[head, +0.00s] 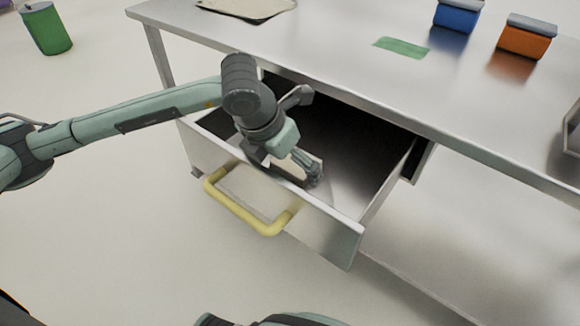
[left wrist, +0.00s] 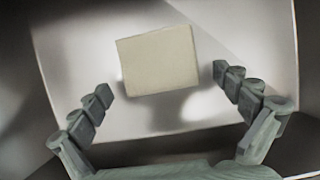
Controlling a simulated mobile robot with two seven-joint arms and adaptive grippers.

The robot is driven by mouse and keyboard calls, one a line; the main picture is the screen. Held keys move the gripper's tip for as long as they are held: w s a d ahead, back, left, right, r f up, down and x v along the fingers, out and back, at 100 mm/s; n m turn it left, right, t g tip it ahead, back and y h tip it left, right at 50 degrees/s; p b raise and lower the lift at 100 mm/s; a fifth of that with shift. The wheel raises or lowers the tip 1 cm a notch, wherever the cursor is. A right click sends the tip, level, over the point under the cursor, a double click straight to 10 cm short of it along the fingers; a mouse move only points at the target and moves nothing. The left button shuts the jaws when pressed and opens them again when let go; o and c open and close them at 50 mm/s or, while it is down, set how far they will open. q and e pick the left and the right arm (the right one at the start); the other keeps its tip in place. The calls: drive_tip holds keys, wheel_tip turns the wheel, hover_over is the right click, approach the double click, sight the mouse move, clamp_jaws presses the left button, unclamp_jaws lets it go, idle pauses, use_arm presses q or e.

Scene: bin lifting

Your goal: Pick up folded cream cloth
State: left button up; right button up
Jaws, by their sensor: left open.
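The folded cream cloth (left wrist: 157,60) shows in the left wrist view as a pale, flat-sided rectangle on the drawer floor. It lies just ahead of and between the fingertips of my left gripper (left wrist: 162,84), with a gap visible on each side. In the head view my left gripper (head: 308,168) points down into the open drawer (head: 345,238), close behind its front panel. It is open with nothing held. In the head view the cloth is mostly hidden by the gripper and the drawer front. My right gripper is not in view.
A yellow handle (head: 247,212) sticks out from the drawer front. The metal table (head: 330,50) overhangs the drawer's back. On it are a tan sheet (head: 245,8), a green patch (head: 402,47), a blue box (head: 456,16) and an orange box (head: 524,40). A green can (head: 47,30) stands on the floor.

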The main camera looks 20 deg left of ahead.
sight(288, 166)
use_arm(q)
drive_tip(key=c, duration=1)
drive_tip(key=shift+c, duration=0.2)
drive_tip(key=shift+r, duration=0.15)
drive_tip(key=shift+d+r, duration=0.1)
drive_tip(key=shift+r, duration=0.1)
wheel_tip(288, 166, up, 4)
drive_tip(key=shift+w+f+b, duration=0.1)
drive_tip(key=shift+b, duration=0.2)
drive_tip(key=w+a+r+b, duration=0.1)
drive_tip(key=w+a+r, duration=0.4)
drive_tip(key=a, duration=0.5)
drive_tip(key=shift+w+a+r, duration=0.15)
drive_tip(key=shift+w+r, duration=0.05)
drive_tip(key=shift+r, duration=0.6)
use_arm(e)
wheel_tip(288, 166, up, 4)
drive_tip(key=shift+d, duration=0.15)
